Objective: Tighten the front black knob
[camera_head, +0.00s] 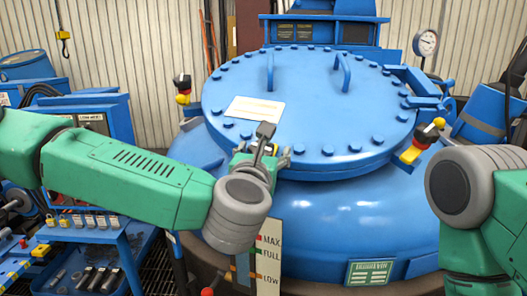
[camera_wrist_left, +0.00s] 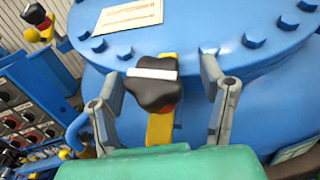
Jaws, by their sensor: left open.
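The front black knob (camera_wrist_left: 152,92) shows in the left wrist view as a dark, lobed knob with a white stripe across its top, on a yellow bracket (camera_wrist_left: 160,128) at the lid's front edge. My left gripper (camera_wrist_left: 162,66) is open, with one finger on each side of the knob in that view. Gaps show between the fingers and the knob, and I see no contact. In the head view my left gripper (camera_head: 264,150) is at the front of the blue lid (camera_head: 320,110) and largely hides the knob. My right arm enters at the right, with its gripper out of view.
Similar black knobs on yellow brackets stand at the lid's left (camera_head: 182,88) and right (camera_head: 425,138). Bolts ring the lid. A level plate (camera_head: 270,250) stands below my left wrist. A blue tool cart (camera_head: 85,235) is at the left, and a gauge (camera_head: 426,42) at the back right.

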